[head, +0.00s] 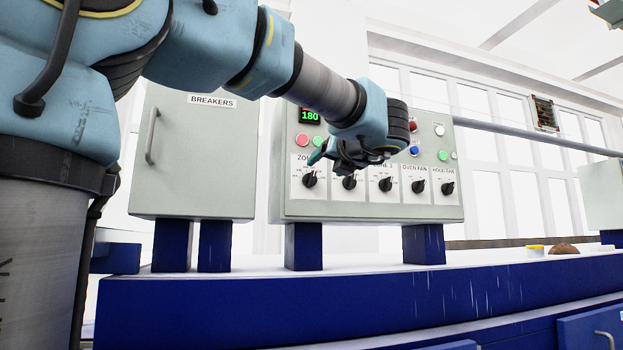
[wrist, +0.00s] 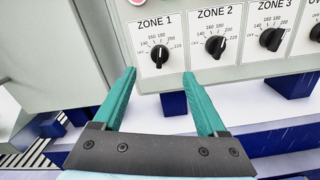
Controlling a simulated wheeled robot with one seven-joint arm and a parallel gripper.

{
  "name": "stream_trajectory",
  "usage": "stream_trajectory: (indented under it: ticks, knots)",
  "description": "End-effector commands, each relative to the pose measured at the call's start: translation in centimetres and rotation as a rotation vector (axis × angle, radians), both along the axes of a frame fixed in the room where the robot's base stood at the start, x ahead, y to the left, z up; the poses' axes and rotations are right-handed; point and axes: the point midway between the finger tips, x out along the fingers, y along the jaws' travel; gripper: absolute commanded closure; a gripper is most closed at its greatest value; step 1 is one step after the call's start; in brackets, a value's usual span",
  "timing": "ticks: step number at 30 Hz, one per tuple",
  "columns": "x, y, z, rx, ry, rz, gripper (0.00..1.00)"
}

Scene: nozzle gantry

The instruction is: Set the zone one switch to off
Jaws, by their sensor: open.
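The zone one switch is a black rotary knob (wrist: 160,56) on a white plate labelled ZONE 1 in the wrist view. Its pointer looks roughly straight up, among the middle numbers and away from the OFF mark at the left. In the head view the same knob (head: 310,179) is leftmost in the row, its label partly covered by my gripper. My gripper (wrist: 158,73) is open and empty, with teal fingers. In the wrist view the knob appears just beyond and between the fingertips, with no visible contact. My gripper (head: 322,158) also shows before the panel in the head view.
Beside it are the ZONE 2 knob (wrist: 215,46) and ZONE 3 knob (wrist: 271,39), then the OVEN FAN knob (head: 418,186) and hood fan knob (head: 447,188). Coloured buttons and a green 180 display (head: 310,116) sit above. A BREAKERS cabinet (head: 190,165) stands left.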

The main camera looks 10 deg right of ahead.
Motion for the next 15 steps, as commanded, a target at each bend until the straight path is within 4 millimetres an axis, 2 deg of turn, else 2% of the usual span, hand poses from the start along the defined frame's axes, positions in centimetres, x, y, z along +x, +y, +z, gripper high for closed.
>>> stream_trajectory:
  ticks: [15]
  knots:
    - [8.6, 1.1, 0.1, 0.002, 0.003, 0.002, 0.25]
